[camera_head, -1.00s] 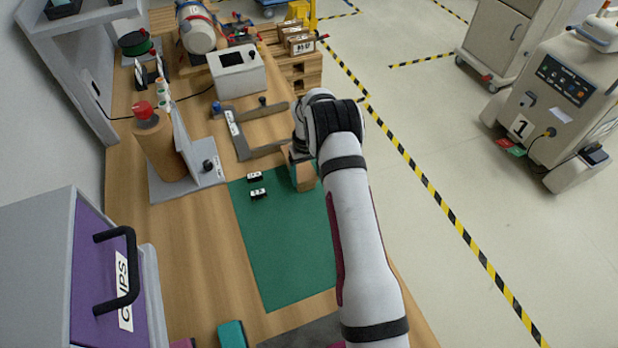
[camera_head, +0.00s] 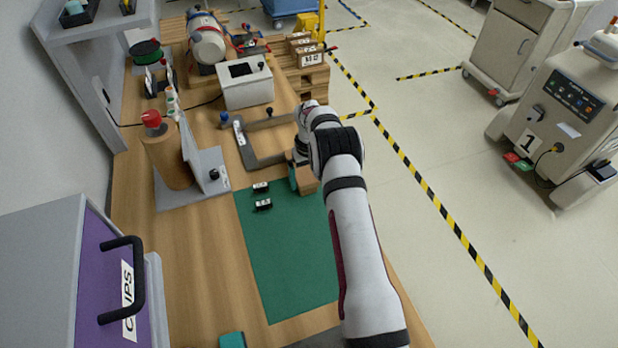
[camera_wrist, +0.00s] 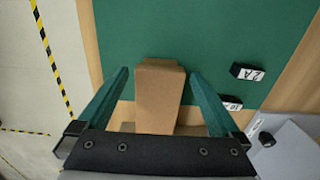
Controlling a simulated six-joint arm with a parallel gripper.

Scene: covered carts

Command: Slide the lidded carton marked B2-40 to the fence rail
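A plain brown carton (camera_head: 308,186) stands at the far right corner of the green mat (camera_head: 285,255), partly hidden by my arm. Its marking is not readable. In the wrist view the carton (camera_wrist: 160,95) sits between the two teal fingers of my gripper (camera_wrist: 159,76), with a narrow gap visible on each side. My gripper (camera_head: 303,172) is lowered around it in the head view. A grey U-shaped frame (camera_head: 246,158), which may be the fence rail, lies just beyond the mat, to the left of my gripper.
Two small black labelled blocks (camera_head: 262,195) lie on the mat left of the carton. A grey plate with an upright (camera_head: 195,180) and a brown cylinder (camera_head: 170,160) stand farther left. Small cartons (camera_head: 308,55) sit on a pallet at the back. The near mat is clear.

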